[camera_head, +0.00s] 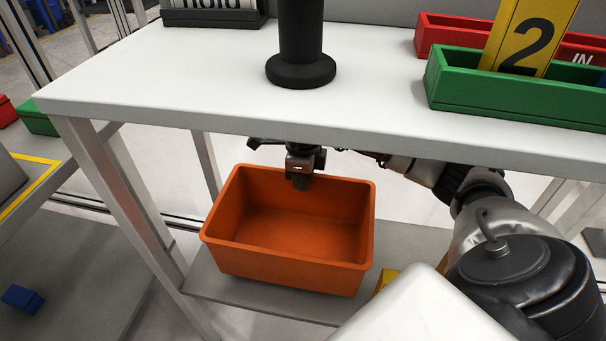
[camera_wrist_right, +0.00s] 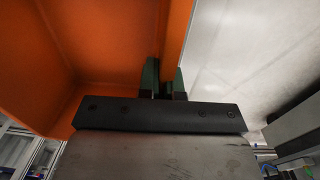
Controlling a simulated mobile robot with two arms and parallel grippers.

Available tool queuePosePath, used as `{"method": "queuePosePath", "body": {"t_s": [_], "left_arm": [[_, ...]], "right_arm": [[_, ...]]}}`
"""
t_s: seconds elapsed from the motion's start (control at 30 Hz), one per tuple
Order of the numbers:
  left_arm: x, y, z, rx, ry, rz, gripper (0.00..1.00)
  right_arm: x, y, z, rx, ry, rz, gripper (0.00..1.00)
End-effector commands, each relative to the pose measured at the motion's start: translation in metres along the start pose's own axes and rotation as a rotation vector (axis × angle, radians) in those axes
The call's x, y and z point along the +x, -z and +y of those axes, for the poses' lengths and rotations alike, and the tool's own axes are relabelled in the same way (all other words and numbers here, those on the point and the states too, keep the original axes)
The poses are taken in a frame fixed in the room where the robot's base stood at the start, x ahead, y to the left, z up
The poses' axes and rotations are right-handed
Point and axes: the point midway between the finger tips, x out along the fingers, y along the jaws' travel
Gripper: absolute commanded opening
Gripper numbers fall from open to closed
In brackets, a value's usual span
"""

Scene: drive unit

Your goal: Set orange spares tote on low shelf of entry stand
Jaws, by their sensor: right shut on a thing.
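The orange tote (camera_head: 285,264) is an open, empty bin under the white top of the entry stand (camera_head: 220,85). It is over the stand's grey low shelf (camera_head: 205,278); I cannot tell whether its base touches the shelf. My right gripper (camera_head: 300,178) reaches in under the top and is shut on the tote's far rim. In the right wrist view the two fingers (camera_wrist_right: 164,80) straddle the orange wall (camera_wrist_right: 178,35). The tote looks about level. My left gripper is not in view.
A black post (camera_head: 300,40) stands on the top. Green (camera_head: 520,95) and red (camera_head: 445,33) bins and a yellow sign "2" (camera_head: 528,35) are at right. A small yellow thing (camera_head: 385,280) is beside the tote. A table with yellow edging (camera_head: 30,185) stands left.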

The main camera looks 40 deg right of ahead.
Motion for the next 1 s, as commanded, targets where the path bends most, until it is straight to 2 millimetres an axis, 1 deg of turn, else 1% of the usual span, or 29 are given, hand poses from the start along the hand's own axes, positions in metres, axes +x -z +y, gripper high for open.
{"method": "queuePosePath", "body": {"t_s": [0.07, 0.23, 0.63, 0.7, 0.77, 0.8, 0.83, 1.0], "left_arm": [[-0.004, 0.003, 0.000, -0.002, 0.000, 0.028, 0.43], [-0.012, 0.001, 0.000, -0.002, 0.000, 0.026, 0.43], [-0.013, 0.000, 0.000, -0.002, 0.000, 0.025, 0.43], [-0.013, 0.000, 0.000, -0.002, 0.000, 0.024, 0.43], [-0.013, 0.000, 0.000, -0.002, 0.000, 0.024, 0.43], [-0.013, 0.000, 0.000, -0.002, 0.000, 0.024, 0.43], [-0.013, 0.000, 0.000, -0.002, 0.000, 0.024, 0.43], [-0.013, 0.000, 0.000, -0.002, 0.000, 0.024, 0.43]], "right_arm": [[0.009, -0.001, 0.000, -0.001, -0.002, -0.004, 0.00], [0.029, -0.001, -0.001, 0.000, -0.001, -0.003, 0.00], [0.033, -0.001, -0.001, 0.000, 0.000, -0.005, 0.00], [0.035, 0.000, -0.001, 0.000, 0.000, 0.000, 0.13], [0.035, 0.000, -0.001, 0.000, 0.000, 0.000, 0.22], [0.035, 0.000, -0.001, 0.000, 0.000, 0.000, 0.28], [0.035, 0.000, -0.001, 0.000, 0.000, 0.000, 0.31], [0.035, 0.000, -0.001, 0.000, 0.000, 0.001, 0.31]]}}
